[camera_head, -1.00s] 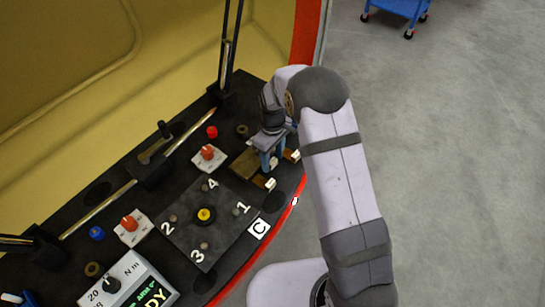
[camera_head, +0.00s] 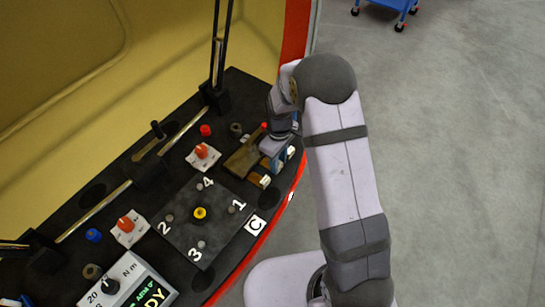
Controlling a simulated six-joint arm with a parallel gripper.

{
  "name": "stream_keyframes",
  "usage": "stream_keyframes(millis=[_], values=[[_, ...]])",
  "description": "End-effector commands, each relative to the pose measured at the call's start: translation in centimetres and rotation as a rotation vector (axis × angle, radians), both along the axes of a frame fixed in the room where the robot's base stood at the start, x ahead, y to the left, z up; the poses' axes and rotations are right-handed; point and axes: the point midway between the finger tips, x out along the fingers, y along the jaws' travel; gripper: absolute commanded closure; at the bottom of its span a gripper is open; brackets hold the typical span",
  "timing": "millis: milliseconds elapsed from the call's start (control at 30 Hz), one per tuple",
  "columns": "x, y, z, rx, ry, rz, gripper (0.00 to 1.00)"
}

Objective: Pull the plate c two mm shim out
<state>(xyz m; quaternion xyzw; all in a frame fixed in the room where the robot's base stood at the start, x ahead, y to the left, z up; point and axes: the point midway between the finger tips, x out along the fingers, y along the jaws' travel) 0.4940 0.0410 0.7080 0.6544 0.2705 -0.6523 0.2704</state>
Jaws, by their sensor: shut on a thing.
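Plate c (camera_head: 207,236) is a dark square plate with a yellow centre knob, numbers 1 to 4 and a white C tag beside it. Beyond it, near the console's outer edge, lies a brown shim holder (camera_head: 241,159). White-tagged pieces (camera_head: 259,180) stick out at its near right side. My gripper (camera_head: 279,160), with blue fingers, is at the holder's right side, near the red rim. It is shut on a small piece, apparently a shim, mostly hidden by the fingers. I cannot read its thickness or tell whether it is fully clear of the holder.
Red-knobbed switches (camera_head: 201,152) and (camera_head: 126,224) stand left of the holder and plate. A torque tool box (camera_head: 128,286) is at the lower left. Upright dark rods (camera_head: 217,50) rise behind. The console ends at a red rim (camera_head: 262,236), with open floor to the right.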

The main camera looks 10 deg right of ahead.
Motion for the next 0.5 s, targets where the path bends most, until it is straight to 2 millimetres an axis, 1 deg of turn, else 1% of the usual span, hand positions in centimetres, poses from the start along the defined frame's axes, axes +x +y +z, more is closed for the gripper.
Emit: stream_keyframes(millis=[33,200,233,267,300,500], values=[[-0.18,-0.27,-0.02,-0.004,0.005,0.001,1.00],[-0.23,-0.32,-0.05,-0.004,0.007,0.001,1.00],[-0.24,-0.33,-0.06,-0.005,0.008,0.001,0.70],[-0.26,-0.33,-0.06,-0.005,0.008,0.001,0.63],[-0.25,-0.32,-0.06,-0.004,0.008,0.001,0.53],[-0.18,-0.22,-0.06,-0.004,0.006,0.001,0.53]])
